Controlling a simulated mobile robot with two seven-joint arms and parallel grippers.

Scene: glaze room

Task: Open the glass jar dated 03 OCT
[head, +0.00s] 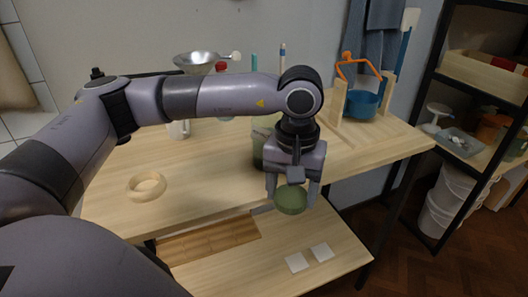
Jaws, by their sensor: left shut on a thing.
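My left gripper (292,203) points down over the front edge of the table and is shut on a round green piece that looks like a lid (291,202). A dark greenish glass jar (257,150) stands on the table just behind and left of the gripper. My wrist hides much of the jar, including part of its top. No date label can be read, so I cannot tell whether it is the 03 OCT jar. My right gripper is not in view.
A wooden ring (147,186) lies on the wooden table (210,185) at left. A metal bowl (196,60) is at the back, and a blue pot (361,103) hangs in a stand at back right. Shelving stands at right.

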